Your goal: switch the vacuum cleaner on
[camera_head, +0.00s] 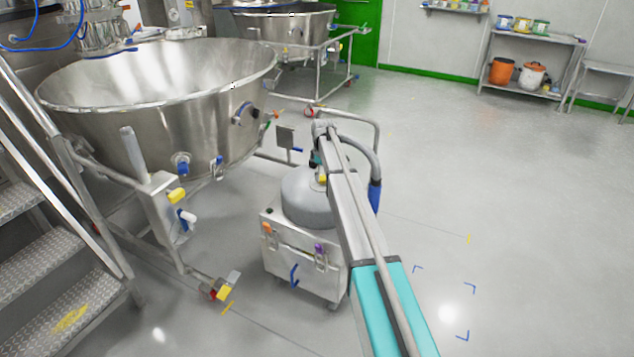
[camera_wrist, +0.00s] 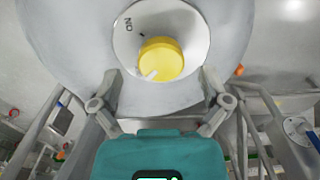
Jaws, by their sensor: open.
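The vacuum cleaner (camera_head: 305,199) has a grey domed top on a steel box body, standing on the floor in the head view. In the wrist view, a yellow knob (camera_wrist: 161,59) sits on a round white plate (camera_wrist: 190,28) on the grey dome (camera_wrist: 235,30). The knob has a white mark at its lower left. Letters at the plate's upper left appear upside down and read as ON. My gripper (camera_wrist: 162,84) is open and empty, its fingers spread wide just below the knob in the picture. My arm partly hides the cleaner in the head view.
A large steel bowl (camera_head: 150,130) on a frame stands left of the cleaner, with metal steps (camera_head: 70,305) at far left. A hose with a blue end (camera_head: 375,195) curves beside my arm. Floor at right is open. Shelves (camera_head: 535,38) stand at the back right.

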